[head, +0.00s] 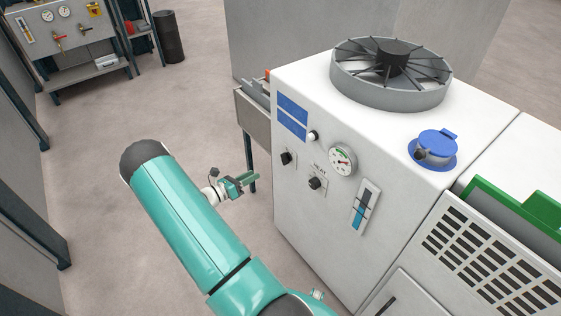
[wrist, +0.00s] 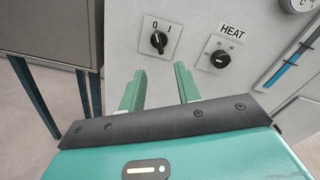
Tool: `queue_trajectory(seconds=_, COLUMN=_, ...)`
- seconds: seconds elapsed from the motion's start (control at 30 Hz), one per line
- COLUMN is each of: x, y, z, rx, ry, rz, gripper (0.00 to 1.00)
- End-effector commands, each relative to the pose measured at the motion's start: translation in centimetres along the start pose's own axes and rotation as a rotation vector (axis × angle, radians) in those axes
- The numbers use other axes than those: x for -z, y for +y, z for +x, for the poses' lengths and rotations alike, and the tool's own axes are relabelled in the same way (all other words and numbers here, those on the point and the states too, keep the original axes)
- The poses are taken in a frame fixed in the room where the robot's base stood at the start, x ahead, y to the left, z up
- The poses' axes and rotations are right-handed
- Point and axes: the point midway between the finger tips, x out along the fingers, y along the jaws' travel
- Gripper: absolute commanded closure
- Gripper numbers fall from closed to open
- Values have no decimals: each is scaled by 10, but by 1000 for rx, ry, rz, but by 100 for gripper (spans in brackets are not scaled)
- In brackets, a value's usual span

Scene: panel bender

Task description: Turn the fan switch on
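A black rotary switch with 0 and I marks (wrist: 159,42) is on the white front panel of the machine. It also shows in the head view (head: 287,157), left of the HEAT knob. Its pointer appears turned toward the 0 side, though it is small. No fan label is legible. A large grey fan (head: 390,72) sits on top of the machine. My gripper (wrist: 159,70) is open and empty, its two green fingers pointing toward the switch but apart from the panel. In the head view my gripper (head: 250,180) is left of the panel.
The HEAT knob (wrist: 220,59) is close to the switch at lower right. A round gauge (head: 342,160), a blue level indicator (head: 365,206) and a small white button (head: 312,136) share the panel. A grey table (head: 252,115) stands beside the machine. Floor to the left is clear.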

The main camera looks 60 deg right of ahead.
Motion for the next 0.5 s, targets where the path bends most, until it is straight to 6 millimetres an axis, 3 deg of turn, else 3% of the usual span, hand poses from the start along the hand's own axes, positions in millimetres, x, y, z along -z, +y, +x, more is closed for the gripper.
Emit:
queue_trajectory(seconds=0.27, x=5, y=3, z=25, rx=-1, ry=-17, rz=-24, gripper=67)
queue_trajectory(seconds=0.5, x=5, y=2, z=71, rx=1, ry=-15, rz=-23, gripper=67)
